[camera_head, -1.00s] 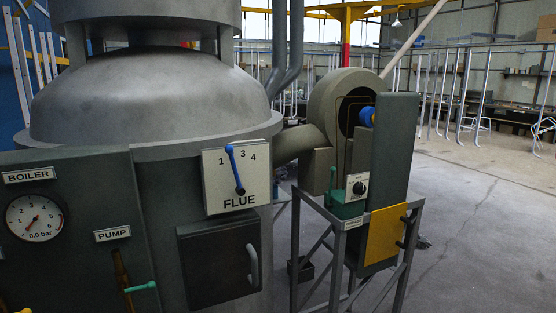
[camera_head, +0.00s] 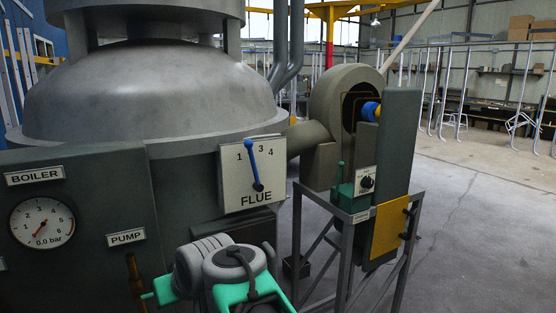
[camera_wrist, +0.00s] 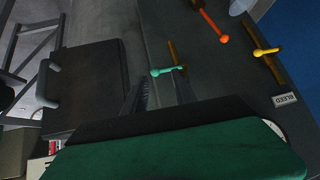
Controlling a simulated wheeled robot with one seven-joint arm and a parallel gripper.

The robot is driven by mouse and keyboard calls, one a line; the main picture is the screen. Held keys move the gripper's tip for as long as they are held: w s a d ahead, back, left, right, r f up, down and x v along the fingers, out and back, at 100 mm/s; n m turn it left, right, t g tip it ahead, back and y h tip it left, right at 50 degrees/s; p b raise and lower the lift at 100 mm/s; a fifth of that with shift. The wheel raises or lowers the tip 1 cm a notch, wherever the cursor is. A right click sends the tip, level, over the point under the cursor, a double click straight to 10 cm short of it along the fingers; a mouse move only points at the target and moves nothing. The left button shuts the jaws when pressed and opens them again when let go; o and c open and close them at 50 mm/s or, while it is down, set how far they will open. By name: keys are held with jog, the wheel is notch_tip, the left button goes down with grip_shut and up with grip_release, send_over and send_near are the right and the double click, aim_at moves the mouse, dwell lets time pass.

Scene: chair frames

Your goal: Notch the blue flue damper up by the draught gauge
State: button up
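The blue flue damper lever (camera_head: 254,165) is on the white FLUE plate (camera_head: 232,178), marked 1, 3 and 4. It points up, slightly left, between 1 and 3, and covers the mark there. A round gauge (camera_head: 42,222) reading in bar is on the BOILER panel at left; no gauge labelled draught is visible. My gripper (camera_wrist: 163,92) shows its two dark fingers apart in the wrist view, with nothing seen between them. It is near the panel, just below a green-handled lever (camera_wrist: 168,71) in that picture. The fingers are not visible in the head view.
My grey and green arm covers the lower middle of the head view. In the wrist view, an orange lever (camera_wrist: 213,25), a yellow lever (camera_wrist: 266,52) and a handled door (camera_wrist: 85,90) are nearby. A metal stand (camera_head: 345,255) with a green box is right of the boiler.

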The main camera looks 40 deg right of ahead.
jog(key=w+d+r+m+t+h+b, duration=0.15)
jog(key=w+d+r+t, duration=0.25)
jog(key=d+r, duration=0.8)
jog(key=t+h+b, duration=0.2)
jog(key=t+h, duration=0.1)
jog(key=t, duration=0.2)
send_near(251, 145)
jog(key=w, duration=0.1)
jog(key=shift+w+d+r, duration=0.15)
jog(key=shift+w+r, duration=0.05)
jog(key=shift+w, duration=0.05)
jog(key=p+x, duration=0.5)
jog(key=x, duration=0.2)
jog(key=shift+w, duration=0.4)
jog(key=shift+d+f+b, duration=0.15)
jog(key=shift+f+b, duration=0.05)
jog(key=shift+b, duration=0.1)
jog(key=shift+c, duration=0.8)
jog(key=shift+s, duration=0.1)
grip_shut()
jog(key=shift+s+d+r+p, duration=0.1)
jog(key=shift+s+d+p, duration=0.15)
jog(key=shift+d, duration=0.65)
jog(key=shift+s+d+r+p, duration=0.1)
jog(key=shift+s+d, duration=0.2)
jog(key=shift+d, duration=0.75)
